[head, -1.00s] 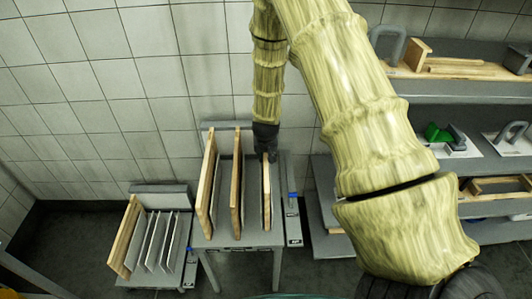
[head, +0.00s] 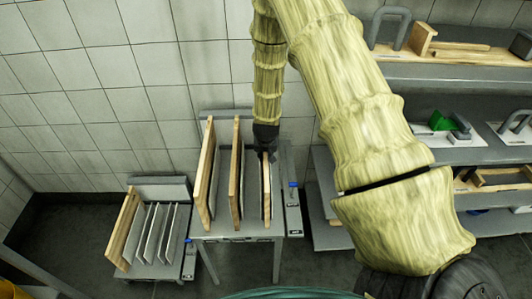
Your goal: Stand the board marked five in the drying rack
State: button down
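A drying rack (head: 242,237) on a grey stand holds several upright wooden boards in the head view. The rightmost board (head: 266,195) is thin and stands upright in the rack, seen nearly edge-on. My gripper (head: 266,150) is directly above the top of this board, at or touching its upper edge. The fingers are small and dark here, so I cannot tell whether they are closed on it. No number can be read on any board. Two larger boards, a left one (head: 206,180) and a middle one (head: 235,180), stand to the left in the same rack.
A lower rack (head: 152,270) at the left holds a wooden board and several thin grey plates. Shelves (head: 440,158) at the right carry wooden pieces, a green block (head: 440,121) and grey handled tools. A tiled wall stands close behind the racks. My arm hides part of the shelves.

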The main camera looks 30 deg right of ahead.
dwell(0.3)
jog(key=c, duration=1.3)
grip_release()
jog(key=shift+f, duration=0.1)
notch_tip(320, 180, up, 11)
send_over(265, 163)
jog(key=w+d, duration=0.3)
jog(key=w, duration=0.1)
jog(key=shift+s+a, duration=0.1)
jog(key=shift+a, duration=0.05)
